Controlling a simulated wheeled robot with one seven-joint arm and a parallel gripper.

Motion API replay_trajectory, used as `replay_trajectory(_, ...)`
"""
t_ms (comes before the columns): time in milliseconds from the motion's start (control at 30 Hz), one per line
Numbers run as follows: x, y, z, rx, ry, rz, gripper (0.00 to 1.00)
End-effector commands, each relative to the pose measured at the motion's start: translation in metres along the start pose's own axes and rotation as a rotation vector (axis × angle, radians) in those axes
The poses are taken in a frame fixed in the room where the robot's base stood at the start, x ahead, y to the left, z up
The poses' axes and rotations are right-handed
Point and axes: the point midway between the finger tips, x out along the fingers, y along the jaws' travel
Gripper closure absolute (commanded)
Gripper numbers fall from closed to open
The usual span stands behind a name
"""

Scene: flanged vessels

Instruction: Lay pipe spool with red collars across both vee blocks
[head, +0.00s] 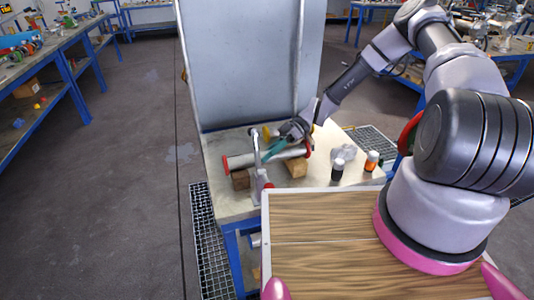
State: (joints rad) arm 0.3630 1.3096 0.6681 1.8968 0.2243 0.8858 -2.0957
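The pipe spool (243,160) is a grey tube with a red collar at each end, lying roughly left to right on the bench. A dark brown block (240,180) is under its left part and a lighter wooden block (296,169) is under its right part. They look like the two vee blocks; their grooves are hidden. The pipe seems to rest on or just above them; I cannot tell contact. My gripper (270,150), with teal fingers, reaches down from the right at the pipe's middle. Whether its fingers close on the pipe is too small to tell.
A metal upright with a red part (265,184) stands in front of the pipe. A black-and-white bottle (338,169), an orange-and-dark bottle (371,161) and crumpled grey material (344,152) sit to the right. A tall grey panel (250,65) stands behind the bench top (226,205).

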Motion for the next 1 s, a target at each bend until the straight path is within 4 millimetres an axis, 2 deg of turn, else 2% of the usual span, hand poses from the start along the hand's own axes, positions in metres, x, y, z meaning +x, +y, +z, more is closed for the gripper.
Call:
replay_trajectory(967,0.0033,0.0043,0.0048,0.000,0.002,-0.001,1.00)
replay_trajectory(1000,0.0032,0.0042,0.0048,0.000,0.002,-0.001,0.37)
